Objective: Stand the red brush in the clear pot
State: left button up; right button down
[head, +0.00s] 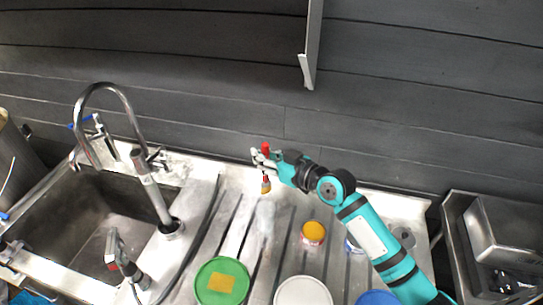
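The red brush (266,147) is upright above the ribbed steel drainboard, with its red handle up and its yellowish bristle end down. My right gripper (261,158) is shut around its handle. A faint, pale see-through shape (266,212) lies just below the bristles and may be the clear pot; its outline is too weak to be sure. The bristle end appears above or at the top of this shape; I cannot tell whether it is inside. My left gripper is not in view.
A yellow-topped jar (313,233) stands near my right arm. A green lid (222,282), a white lid (303,291) and a blue lid (377,298) are at the front. A sink (90,225) with a tall tap (152,190) is on the left. A grey wall stands behind.

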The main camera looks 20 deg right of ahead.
aim_at(261, 192)
jog(key=shift+s+a+f+b, duration=0.1)
jog(key=shift+a+f+b, duration=0.05)
jog(key=shift+f+b, duration=0.5)
jog(key=shift+s+a+f+b, duration=0.1)
jog(key=shift+f+b, duration=0.5)
notch_tip(261, 192, down, 3)
jog(key=shift+r+b, duration=0.2)
jog(key=shift+b, duration=0.9)
jog(key=shift+f+b, duration=0.3)
jog(key=shift+f, duration=0.05)
notch_tip(261, 192, down, 5)
jog(key=b, duration=0.4)
jog(key=shift+r, duration=0.15)
pick_arm(q)
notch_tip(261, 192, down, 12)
jog(key=b, duration=0.2)
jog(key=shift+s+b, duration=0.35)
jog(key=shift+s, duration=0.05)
pick_arm(e)
jog(key=shift+w+f, duration=0.1)
jog(key=shift+f, duration=1.35)
